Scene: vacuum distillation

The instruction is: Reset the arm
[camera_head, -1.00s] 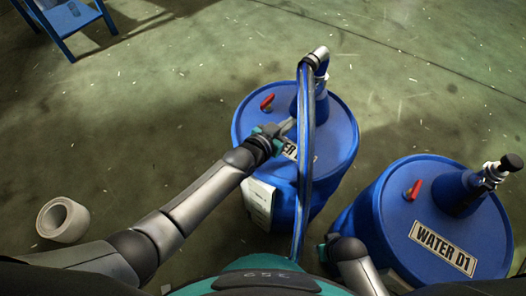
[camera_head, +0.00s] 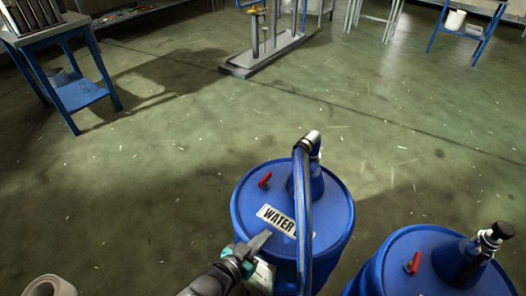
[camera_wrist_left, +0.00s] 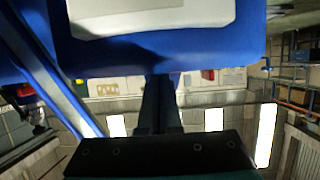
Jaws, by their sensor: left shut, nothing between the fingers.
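My left gripper (camera_head: 262,238) is shut and empty. In the head view it is at the front left of a blue drum (camera_head: 245,207) with a "WATER" label, its tip over the label's lower edge; I cannot tell whether it touches. In the left wrist view the dark shut fingers (camera_wrist_left: 160,105) point toward the blue drum side (camera_wrist_left: 160,55), which has a pale label (camera_wrist_left: 150,15). My right gripper is not in view.
A blue hose (camera_head: 304,220) runs from the drum's top fitting down its front. A second blue drum (camera_head: 395,262) stands at right. A blue table (camera_head: 85,92) is at upper left, a metal stand (camera_head: 265,58) at the back. A pale roll (camera_head: 48,287) lies lower left. The middle floor is clear.

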